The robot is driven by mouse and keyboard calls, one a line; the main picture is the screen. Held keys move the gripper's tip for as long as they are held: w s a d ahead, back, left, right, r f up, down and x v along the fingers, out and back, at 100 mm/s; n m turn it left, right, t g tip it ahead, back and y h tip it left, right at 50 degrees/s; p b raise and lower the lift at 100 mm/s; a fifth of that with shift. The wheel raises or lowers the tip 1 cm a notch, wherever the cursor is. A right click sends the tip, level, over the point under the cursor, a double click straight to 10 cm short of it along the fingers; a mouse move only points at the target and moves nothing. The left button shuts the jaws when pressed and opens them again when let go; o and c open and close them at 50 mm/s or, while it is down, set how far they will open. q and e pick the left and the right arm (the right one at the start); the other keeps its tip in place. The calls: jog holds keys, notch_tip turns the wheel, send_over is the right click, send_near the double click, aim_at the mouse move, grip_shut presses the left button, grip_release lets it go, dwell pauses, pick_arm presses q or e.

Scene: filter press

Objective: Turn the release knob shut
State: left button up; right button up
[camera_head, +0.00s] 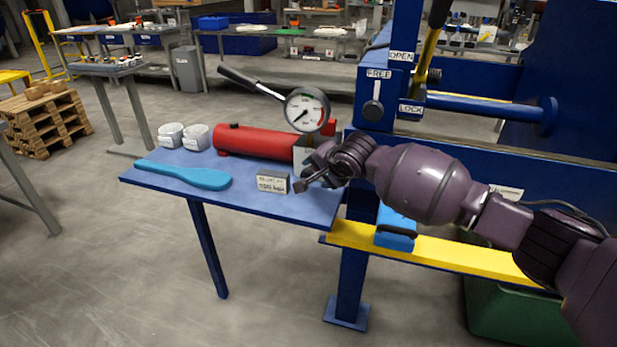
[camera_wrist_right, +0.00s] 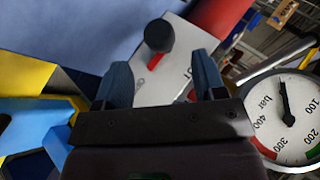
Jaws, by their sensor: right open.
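The release knob (camera_wrist_right: 158,36) is a dark round knob with a red pointer, on a pale lettered plate (camera_wrist_right: 177,62) in the right wrist view. My right gripper (camera_wrist_right: 162,76) is open, with one finger to each side of the plate in the picture. The knob shows just beyond the fingertips, near the gap's middle, and nothing is gripped. In the head view my right gripper (camera_head: 309,179) is at the right end of the red pump (camera_head: 255,142) and hides the knob. The gauge (camera_head: 307,110) stands above it. My left gripper is not in view.
The blue table (camera_head: 230,160) also holds a blue paddle (camera_head: 185,175), two white containers (camera_head: 196,137) and a small label stand (camera_head: 272,183). The black pump lever (camera_head: 250,82) rises behind. The blue press frame (camera_head: 374,100) and yellow rail (camera_head: 440,256) are at the right.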

aim_at(309, 176)
jog(key=x, duration=0.2)
jog(key=b+x, duration=0.1)
jog(key=x, duration=0.2)
jog(key=shift+s+d+f+b, duration=0.15)
jog(key=shift+s+f+b, duration=0.05)
jog(key=shift+b, duration=0.1)
jog(key=shift+w+a+f, duration=0.3)
jog(key=shift+w, duration=0.15)
jog(key=shift+w+a+b, duration=0.1)
jog(key=shift+w+b, duration=0.05)
jog(key=shift+b, duration=0.2)
jog(key=shift+r, duration=0.1)
jog(key=shift+c, duration=0.3)
